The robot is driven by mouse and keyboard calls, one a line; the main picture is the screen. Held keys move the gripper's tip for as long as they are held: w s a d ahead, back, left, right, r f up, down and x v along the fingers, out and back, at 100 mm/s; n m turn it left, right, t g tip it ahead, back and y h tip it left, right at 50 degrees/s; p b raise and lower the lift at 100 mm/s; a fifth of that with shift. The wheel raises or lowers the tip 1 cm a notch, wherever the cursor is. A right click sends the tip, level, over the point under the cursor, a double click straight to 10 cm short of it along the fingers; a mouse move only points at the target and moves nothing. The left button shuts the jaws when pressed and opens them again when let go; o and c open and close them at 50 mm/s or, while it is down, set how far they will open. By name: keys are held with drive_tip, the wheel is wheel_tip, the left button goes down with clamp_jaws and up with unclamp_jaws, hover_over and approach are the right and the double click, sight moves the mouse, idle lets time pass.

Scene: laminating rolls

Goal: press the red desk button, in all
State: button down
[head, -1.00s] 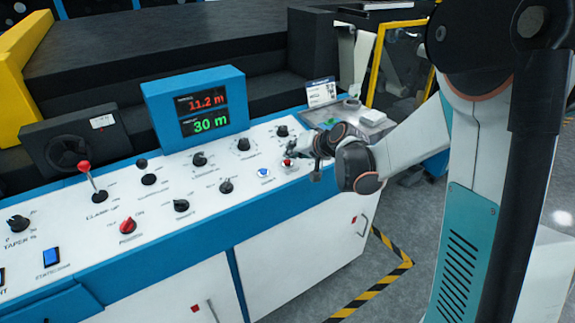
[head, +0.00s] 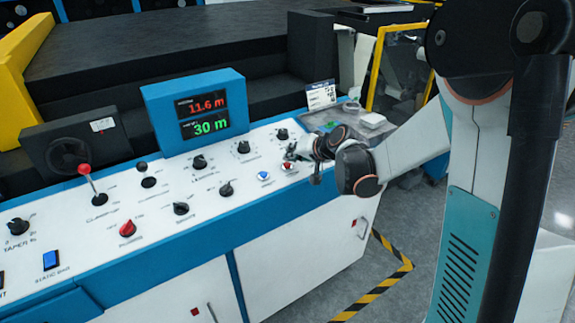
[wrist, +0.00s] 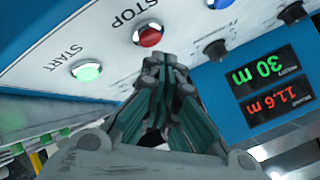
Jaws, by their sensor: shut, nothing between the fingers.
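The red button (wrist: 150,36), labelled STOP, sits on the white desk panel in the wrist view. It also shows in the head view (head: 287,166), at the right end of the console. My gripper (wrist: 166,60) is shut and empty. In the wrist view its fingertips are just below the red button in the picture, slightly to its right. In the head view my gripper (head: 291,153) hangs close over the panel by the red button. A small gap or light contact cannot be told apart.
A green lit START button (wrist: 86,71) and a blue button (wrist: 220,3) flank the red one. The display (head: 202,115) reads 11.6 m over 30 m. Several knobs, a red-tipped lever (head: 86,170) and a red knob (head: 127,229) stand further left. A tray (head: 345,118) lies behind my gripper.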

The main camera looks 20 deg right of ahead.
drive_tip(key=shift+f, duration=0.15)
drive_tip(key=shift+w+f+b, duration=0.1)
drive_tip(key=shift+f+b, duration=0.15)
drive_tip(key=shift+b, duration=0.1)
drive_tip(key=shift+f+b, duration=0.3)
drive_tip(key=shift+f, duration=0.05)
idle(0.7)
drive_tip(key=shift+r, duration=0.15)
idle(0.3)
drive_tip(key=shift+r+p, duration=0.55)
drive_tip(key=shift+r, duration=0.1)
drive_tip(key=r+p, duration=0.1)
drive_tip(key=r, duration=0.1)
drive_tip(key=s+r+p, duration=0.1)
drive_tip(key=r+p, duration=0.1)
drive_tip(key=r, duration=0.1)
drive_tip(key=shift+d+p, duration=0.15)
drive_tip(key=shift+p, duration=0.15)
drive_tip(key=shift+s, duration=0.1)
idle(0.5)
